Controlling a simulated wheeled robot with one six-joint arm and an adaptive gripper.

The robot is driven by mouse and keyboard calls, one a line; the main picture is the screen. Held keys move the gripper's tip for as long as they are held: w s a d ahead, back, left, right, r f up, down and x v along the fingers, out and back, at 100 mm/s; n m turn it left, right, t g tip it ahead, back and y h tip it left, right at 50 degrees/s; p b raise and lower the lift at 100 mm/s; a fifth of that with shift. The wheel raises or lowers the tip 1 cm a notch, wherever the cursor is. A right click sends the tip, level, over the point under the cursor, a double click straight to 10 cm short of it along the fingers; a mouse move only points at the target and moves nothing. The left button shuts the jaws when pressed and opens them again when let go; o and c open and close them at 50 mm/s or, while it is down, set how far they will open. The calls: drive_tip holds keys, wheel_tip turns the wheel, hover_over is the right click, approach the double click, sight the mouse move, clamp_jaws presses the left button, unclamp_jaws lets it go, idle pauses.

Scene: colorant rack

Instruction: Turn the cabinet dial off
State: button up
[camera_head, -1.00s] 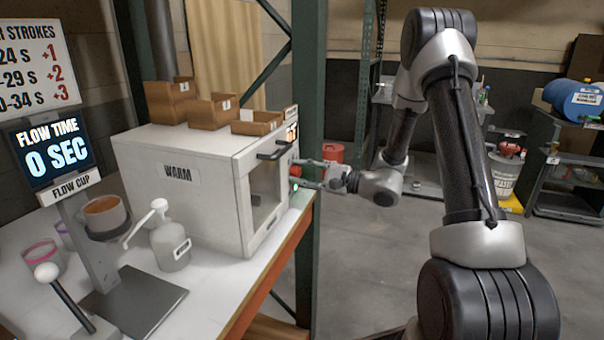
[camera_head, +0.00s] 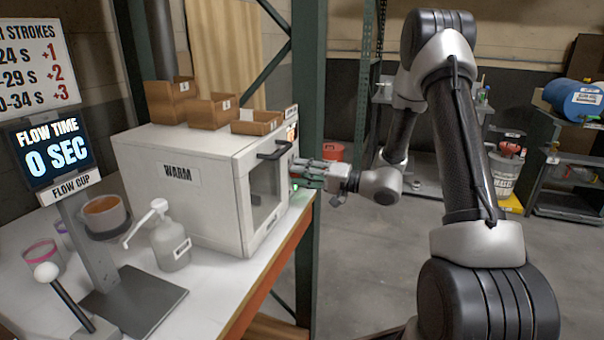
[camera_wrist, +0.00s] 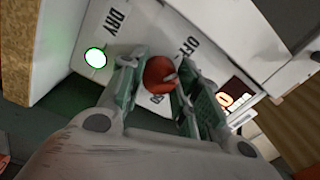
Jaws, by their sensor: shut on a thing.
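The white cabinet (camera_head: 205,205), labelled WARM, stands on the bench with its handled, windowed door facing right. In the wrist view its red dial (camera_wrist: 160,75) sits on the white panel between labels DRY (camera_wrist: 117,20) and OFF (camera_wrist: 187,45); another label below the dial is partly covered. My gripper (camera_wrist: 158,72) is shut on the red dial, one finger on each side. Which label the dial points at is not clear. In the head view my gripper (camera_head: 300,174) is at the panel's right edge and hides the dial. A green light (camera_wrist: 95,57) is lit beside the dial.
Open brown boxes (camera_head: 211,109) stand on the cabinet top. A pump bottle (camera_head: 171,246) and a flow cup stand (camera_head: 134,300) are on the bench to the left. A green post (camera_head: 308,90) rises just behind the panel.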

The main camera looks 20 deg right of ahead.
drive_tip(key=shift+f+n, duration=0.1)
drive_tip(key=shift+n, duration=1)
drive_tip(key=o, duration=1.1)
drive_tip(key=shift+c, duration=0.2)
drive_tip(key=v, duration=1.2)
